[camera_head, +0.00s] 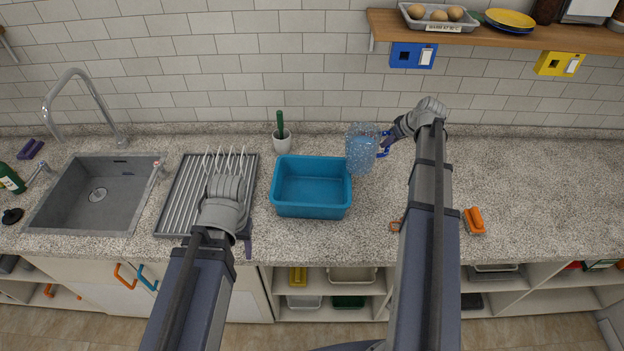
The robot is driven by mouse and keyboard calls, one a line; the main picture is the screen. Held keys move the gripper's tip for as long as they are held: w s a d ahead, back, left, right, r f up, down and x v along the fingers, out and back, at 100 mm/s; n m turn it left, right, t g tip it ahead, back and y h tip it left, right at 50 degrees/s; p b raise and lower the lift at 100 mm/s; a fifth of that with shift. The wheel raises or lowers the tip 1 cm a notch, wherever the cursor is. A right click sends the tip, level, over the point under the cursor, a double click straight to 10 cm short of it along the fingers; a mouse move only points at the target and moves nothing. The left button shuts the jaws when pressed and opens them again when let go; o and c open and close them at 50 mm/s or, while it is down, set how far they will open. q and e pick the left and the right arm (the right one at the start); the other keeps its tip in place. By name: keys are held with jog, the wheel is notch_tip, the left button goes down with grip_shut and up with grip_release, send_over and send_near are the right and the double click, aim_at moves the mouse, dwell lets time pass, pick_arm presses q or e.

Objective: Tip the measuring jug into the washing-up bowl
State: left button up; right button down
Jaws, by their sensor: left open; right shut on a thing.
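The measuring jug (361,149) is clear with blue contents and a blue handle on its right. It is at the right of the bowl's back right corner, roughly upright, and I cannot tell whether it touches the counter. My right gripper (386,143) is shut on the jug at its handle side. The washing-up bowl (312,211) is blue and rectangular, stands on the counter, and looks empty. My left gripper (246,243) is open and empty near the front edge of the drainer, left of the bowl; its arm partly hides its fingers.
A ribbed drainer (180,205) and a sink (75,205) with a tap lie to the left. A white pot with a green-handled brush (282,138) stands behind the bowl. An orange brush (474,220) lies to the right. A shelf (480,35) hangs above. The right counter is mostly clear.

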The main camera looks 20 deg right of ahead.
aim_at(379, 131)
jog(key=shift+r, duration=0.1)
jog(key=shift+a+r+h+p, duration=0.55)
jog(key=shift+r+p, duration=0.3)
jog(key=shift+p, duration=0.2)
jog(key=shift+a+r+n+h+p, duration=0.15)
jog(key=shift+r+n+h+p, duration=0.15)
jog(key=shift+r+h+p, duration=0.2)
jog(key=shift+a+r+h+p, duration=0.45)
jog(key=shift+a+r+h, duration=0.15)
jog(key=shift+h, duration=0.15)
jog(key=shift+w+a+r+n+h, duration=0.1)
jog(key=shift+a+r+n+h, duration=0.4)
jog(key=shift+a+h, duration=0.35)
jog(key=shift+a+r+h, duration=0.25)
jog(key=shift+a+h, duration=0.15)
jog(key=shift+a, duration=0.1)
jog(key=shift+a+r+h, duration=0.2)
jog(key=shift+a+h, duration=0.15)
jog(key=shift+a, duration=0.1)
jog(key=shift+a+r, duration=0.1)
jog(key=shift+a, duration=0.15)
jog(key=shift+h, duration=0.3)
